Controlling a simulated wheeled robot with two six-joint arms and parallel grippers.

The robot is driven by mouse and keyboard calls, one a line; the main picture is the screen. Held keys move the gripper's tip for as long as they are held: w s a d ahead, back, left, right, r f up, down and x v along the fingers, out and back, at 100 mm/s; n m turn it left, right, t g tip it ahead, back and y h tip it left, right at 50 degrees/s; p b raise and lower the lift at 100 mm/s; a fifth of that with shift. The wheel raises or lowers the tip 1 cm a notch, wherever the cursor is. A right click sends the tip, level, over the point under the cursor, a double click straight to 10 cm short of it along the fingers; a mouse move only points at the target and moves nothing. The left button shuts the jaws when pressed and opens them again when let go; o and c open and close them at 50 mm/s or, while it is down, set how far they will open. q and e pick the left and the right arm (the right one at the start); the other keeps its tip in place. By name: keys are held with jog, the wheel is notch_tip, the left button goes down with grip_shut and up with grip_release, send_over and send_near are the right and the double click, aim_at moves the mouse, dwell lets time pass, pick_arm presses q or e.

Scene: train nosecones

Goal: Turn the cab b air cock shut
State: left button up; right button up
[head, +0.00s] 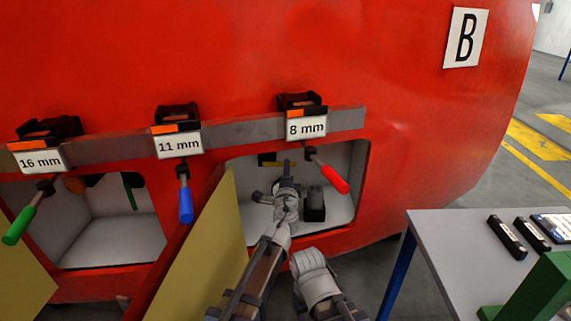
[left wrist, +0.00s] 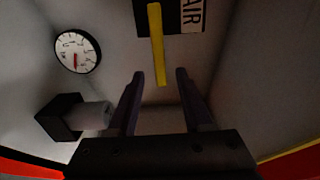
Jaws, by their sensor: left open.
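The air cock shows in the left wrist view as a yellow lever (left wrist: 157,45) beside a dark plate lettered AIR (left wrist: 190,15). My left gripper (head: 287,168) reaches into this bay. In the left wrist view its two dark fingers (left wrist: 160,76) are open, with the lever's free end showing between their tips. I cannot tell whether they touch it. My right gripper is not in view.
A gauge (left wrist: 77,49) and a black block with a pale cylinder (left wrist: 95,115) are inside the bay. A yellowish door (head: 205,255) stands open at its left. A red-handled tool (head: 335,178) hangs over the opening. A grey table (head: 450,250) stands at right.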

pick_arm(q)
jog(key=w, duration=0.5)
jog(key=shift+s, duration=0.1)
grip_shut()
dwell(1.2)
